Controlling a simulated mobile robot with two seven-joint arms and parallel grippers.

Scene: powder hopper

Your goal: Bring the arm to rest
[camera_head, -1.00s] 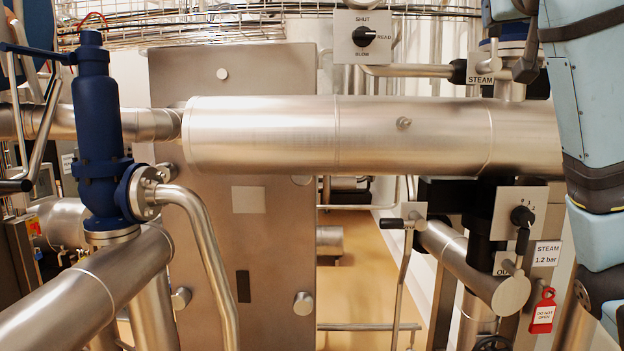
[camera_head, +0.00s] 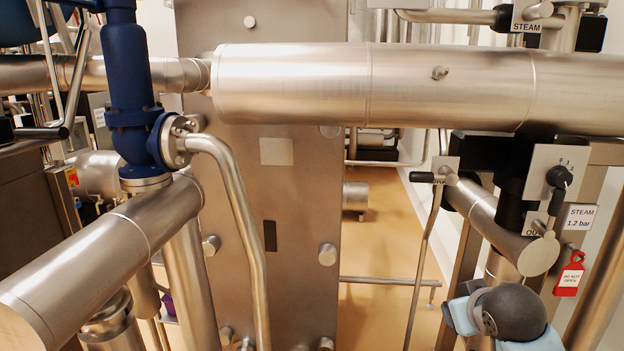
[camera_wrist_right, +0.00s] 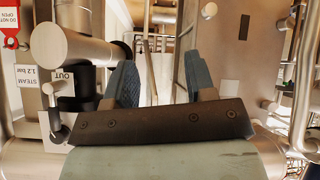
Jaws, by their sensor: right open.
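My right arm (camera_head: 505,315) shows at the bottom right of the head view, a dark rounded joint with pale blue covers. It is low, below the valve with the dark handle (camera_head: 558,190). My right gripper (camera_wrist_right: 160,85) shows in the right wrist view with its two blue-grey fingers wide apart. Nothing is between the fingers; pipes and floor show through the gap. The right gripper is hidden in the head view. My left gripper is in neither view.
A large steel pipe (camera_head: 450,85) crosses the head view. A blue valve body (camera_head: 125,85) stands at left. Clear floor (camera_head: 385,260) shows mid-view.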

